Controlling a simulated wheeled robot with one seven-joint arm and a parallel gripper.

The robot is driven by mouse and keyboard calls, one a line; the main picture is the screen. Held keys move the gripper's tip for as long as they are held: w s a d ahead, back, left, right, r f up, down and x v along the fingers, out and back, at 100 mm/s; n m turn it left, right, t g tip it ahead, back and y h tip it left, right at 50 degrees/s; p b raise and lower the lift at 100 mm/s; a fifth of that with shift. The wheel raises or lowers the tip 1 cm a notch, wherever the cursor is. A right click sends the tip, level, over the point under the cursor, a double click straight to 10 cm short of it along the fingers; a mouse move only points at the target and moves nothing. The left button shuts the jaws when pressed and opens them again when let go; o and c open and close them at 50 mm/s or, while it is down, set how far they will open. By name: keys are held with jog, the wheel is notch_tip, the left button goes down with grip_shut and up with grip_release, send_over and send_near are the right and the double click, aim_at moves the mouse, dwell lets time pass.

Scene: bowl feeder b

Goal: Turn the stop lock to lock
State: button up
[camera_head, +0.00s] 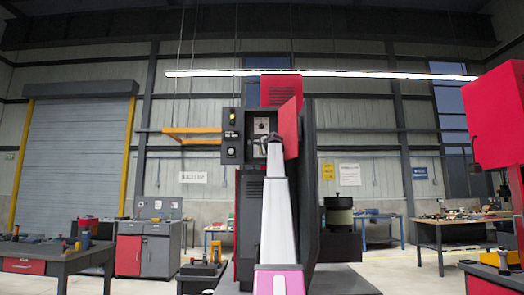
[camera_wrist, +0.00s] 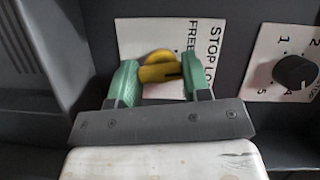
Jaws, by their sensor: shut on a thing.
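The stop lock is a yellow knob (camera_wrist: 160,68) on a white plate (camera_wrist: 135,32) lettered "STOP LO…" and "FREE" in the wrist view. My gripper (camera_wrist: 159,75) is shut on the yellow knob, with one green finger on each side of it. The fingers and the knob hide part of the plate and its lettering. In the head view my gripper (camera_head: 270,138) reaches the control panel (camera_head: 260,122) on the machine, and my arm hides the knob there.
A black numbered dial (camera_wrist: 294,72) sits right of the stop lock. A red panel (camera_head: 289,128) stands out at the right edge of the control panel. A grey box (camera_head: 231,135) with a yellow lamp is just left. Workbenches stand on both sides.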

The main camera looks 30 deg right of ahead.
jog(key=m+t, duration=0.1)
jog(key=m, duration=0.1)
jog(key=m+t, duration=0.1)
jog(key=m, duration=0.2)
jog(key=shift+f+h, duration=0.2)
jog(key=shift+h, duration=0.2)
jog(key=m+h, duration=0.1)
jog(key=m, duration=0.2)
jog(key=m+t+h, duration=0.1)
jog(key=m, duration=0.2)
jog(key=shift+m, duration=0.4)
jog(key=o, duration=0.9)
jog(key=shift+o, duration=0.2)
jog(key=shift+s, duration=0.1)
jog(key=v, duration=1)
jog(key=shift+s+a+f, duration=0.2)
jog(key=shift+f, duration=0.15)
jog(key=shift+f, duration=0.1)
